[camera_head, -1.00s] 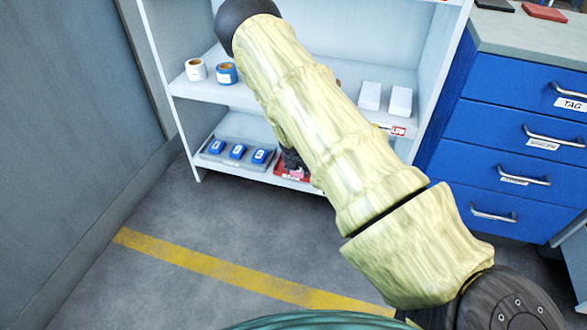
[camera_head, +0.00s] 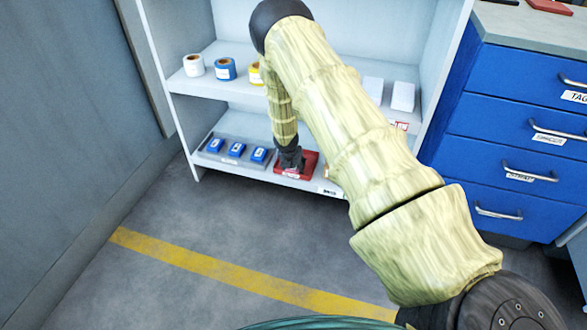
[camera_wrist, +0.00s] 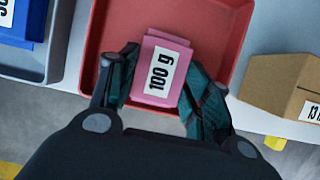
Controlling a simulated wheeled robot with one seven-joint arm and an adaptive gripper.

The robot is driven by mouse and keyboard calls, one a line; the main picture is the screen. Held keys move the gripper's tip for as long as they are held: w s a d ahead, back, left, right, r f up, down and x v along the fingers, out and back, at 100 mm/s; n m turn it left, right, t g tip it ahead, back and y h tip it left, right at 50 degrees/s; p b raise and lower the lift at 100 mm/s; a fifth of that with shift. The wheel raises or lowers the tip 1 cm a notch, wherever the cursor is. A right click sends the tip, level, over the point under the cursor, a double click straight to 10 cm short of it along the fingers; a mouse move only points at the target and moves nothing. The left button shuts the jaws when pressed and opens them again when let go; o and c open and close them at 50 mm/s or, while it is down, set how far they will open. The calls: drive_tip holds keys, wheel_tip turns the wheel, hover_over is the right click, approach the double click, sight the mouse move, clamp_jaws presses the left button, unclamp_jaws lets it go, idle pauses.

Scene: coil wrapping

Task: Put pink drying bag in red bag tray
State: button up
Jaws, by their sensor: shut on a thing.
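My gripper (camera_wrist: 160,88) is shut on the pink drying bag (camera_wrist: 174,42), which carries a white "100 g" label. In the wrist view the bag is between the two fingers and over the red tray (camera_wrist: 225,22). I cannot tell whether it touches the tray floor. In the head view my gripper (camera_head: 291,165) is at the red tray (camera_head: 309,160) on the lower shelf, and the bag is hidden there.
A grey tray (camera_head: 206,153) with blue bags (camera_head: 237,149) stands left of the red tray. A brown box (camera_wrist: 285,85) stands to the right. Rolls (camera_head: 225,69) and white boxes (camera_head: 403,96) stand on the shelf above. Blue drawers (camera_head: 500,150) stand at the right.

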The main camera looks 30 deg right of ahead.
drive_tip(key=shift+r, duration=0.1)
drive_tip(key=o, duration=1.1)
drive_tip(key=shift+o, duration=0.2)
